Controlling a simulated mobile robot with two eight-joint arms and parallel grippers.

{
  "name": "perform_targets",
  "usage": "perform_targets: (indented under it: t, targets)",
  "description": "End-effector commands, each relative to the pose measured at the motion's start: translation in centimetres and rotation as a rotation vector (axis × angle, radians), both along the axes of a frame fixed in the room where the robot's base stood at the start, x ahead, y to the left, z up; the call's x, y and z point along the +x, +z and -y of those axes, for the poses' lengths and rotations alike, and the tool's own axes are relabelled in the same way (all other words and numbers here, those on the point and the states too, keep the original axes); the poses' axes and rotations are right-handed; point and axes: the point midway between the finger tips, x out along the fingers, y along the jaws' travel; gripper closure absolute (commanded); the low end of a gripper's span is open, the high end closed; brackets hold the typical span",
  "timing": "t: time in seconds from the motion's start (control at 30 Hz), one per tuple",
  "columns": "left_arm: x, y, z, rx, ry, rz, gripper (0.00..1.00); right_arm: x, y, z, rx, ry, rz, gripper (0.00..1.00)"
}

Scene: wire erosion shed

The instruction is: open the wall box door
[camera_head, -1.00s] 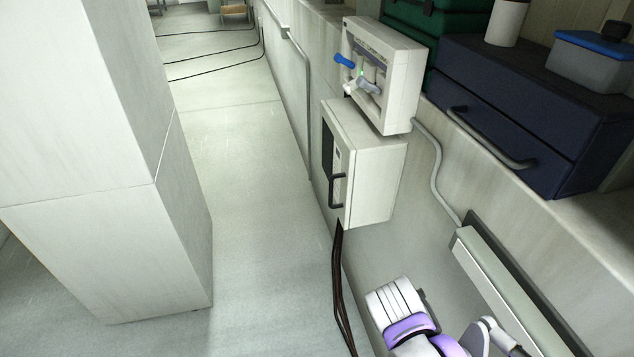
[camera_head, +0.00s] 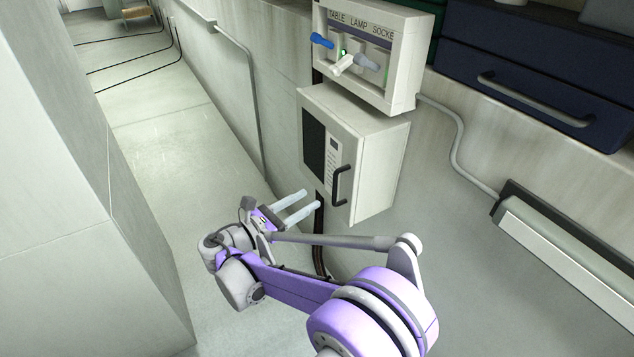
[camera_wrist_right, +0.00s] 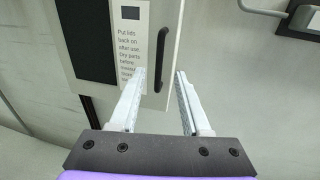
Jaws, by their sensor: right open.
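The wall box (camera_head: 375,165) is a pale box on the wall, below a switch panel. Its door (camera_head: 323,125) looks shut, with a dark panel, a printed label and a black bar handle (camera_head: 342,185) near its right edge. My right gripper (camera_head: 304,204) is open and empty, just in front of and below the handle, apart from it. In the right wrist view the two pale fingers (camera_wrist_right: 160,88) point at the door, and the black handle (camera_wrist_right: 161,60) shows upright between and beyond their tips. My left gripper is not in view.
A switch panel (camera_head: 365,50) with blue, white and grey levers, labelled "TABLE LAMP SOCKE", sits right above the box. Dark cables hang below the box. A dark blue drawer unit (camera_head: 540,75) stands at upper right. A pale block (camera_head: 60,230) stands at left, with clear floor between.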

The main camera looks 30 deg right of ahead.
Motion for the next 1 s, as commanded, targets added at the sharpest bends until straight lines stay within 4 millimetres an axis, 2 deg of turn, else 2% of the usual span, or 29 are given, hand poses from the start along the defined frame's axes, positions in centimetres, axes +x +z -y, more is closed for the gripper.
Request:
perform_targets:
  t: [0.17,0.5,0.7,1.0]
  targets:
    - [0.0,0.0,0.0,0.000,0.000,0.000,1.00,0.4,0.1,0.7,-0.026,-0.004,-0.010,0.53]
    - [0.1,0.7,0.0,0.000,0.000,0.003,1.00,2.1,0.2,6.6,-0.022,-0.004,-0.009,0.53]
    - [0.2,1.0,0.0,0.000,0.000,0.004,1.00,2.8,0.2,9.2,-0.021,-0.002,-0.009,0.53]
    - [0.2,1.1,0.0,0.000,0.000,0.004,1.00,3.1,0.1,10.2,-0.021,0.000,-0.009,0.53]
